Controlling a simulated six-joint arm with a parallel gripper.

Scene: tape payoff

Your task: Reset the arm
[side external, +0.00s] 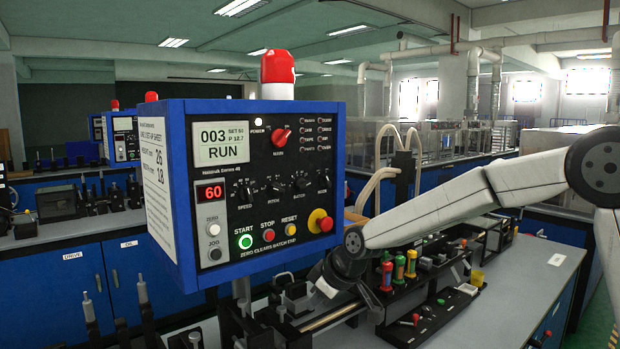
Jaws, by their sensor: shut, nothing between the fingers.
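My white and dark-jointed arm reaches in from the right, above the grey bench. Its wrist is bent down just right of the control box. My gripper (369,297) is low over the bench fixtures, small and dark against dark parts. It is shut with nothing seen between its fingers. The fingertips are hard to make out among the fixtures behind them.
A blue control box (335,130) with a red lamp (278,68) stands close left of my wrist; its display reads RUN. Bare grey bench top (520,285) lies to the right.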

